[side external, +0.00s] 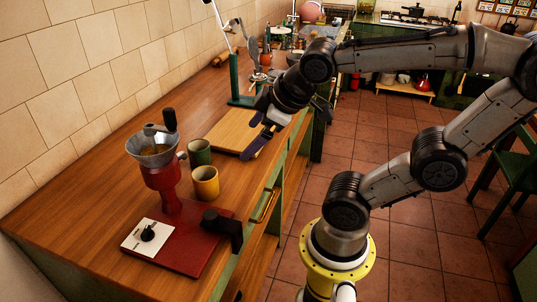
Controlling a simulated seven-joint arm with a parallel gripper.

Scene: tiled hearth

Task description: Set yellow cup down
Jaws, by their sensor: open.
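The yellow cup (205,184) stands upright on the wooden counter, just behind the red base of a grinder. A green cup (200,152) stands close behind it, to the upper left. My gripper (262,143) is open and empty, pointing down-left over the right edge of a wooden board. It is up and to the right of the yellow cup and apart from both cups. The exact gap between the fingers is small in this view.
The red grinder (165,184) with a metal hopper and its base plate (192,250) fill the near counter. The wooden board (220,131) lies behind the cups. A green stand (234,78) rises beyond it. The counter's right edge with a drawer handle (265,206) is close to the cups.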

